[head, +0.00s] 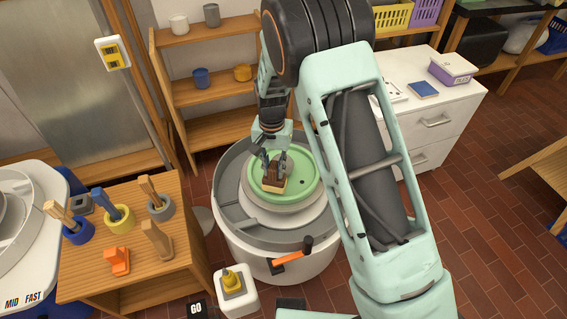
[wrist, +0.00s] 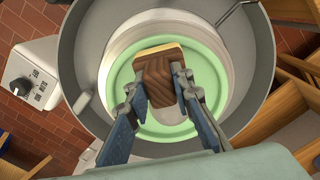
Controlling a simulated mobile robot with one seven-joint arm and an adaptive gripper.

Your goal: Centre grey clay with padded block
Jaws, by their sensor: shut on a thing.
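My gripper (head: 273,160) is shut on the padded block (head: 272,185), a brown wooden block with a pale yellow pad along one side. The block is over the green disc (head: 306,190) of the pottery wheel. In the wrist view my gripper (wrist: 160,83) has a finger on each side of the block (wrist: 157,70), its pale pad edge facing away. A grey rounded patch (wrist: 172,124), likely the clay, shows on the green disc (wrist: 200,82) between the fingers. Block and fingers cover part of it. Whether the block touches it, I cannot tell.
A grey splash pan (head: 232,205) rings the wheel. An orange-handled lever (head: 290,256) is at its front. A wooden stand (head: 125,275) holds several tools at the left. A white cabinet (head: 430,105) is at the right.

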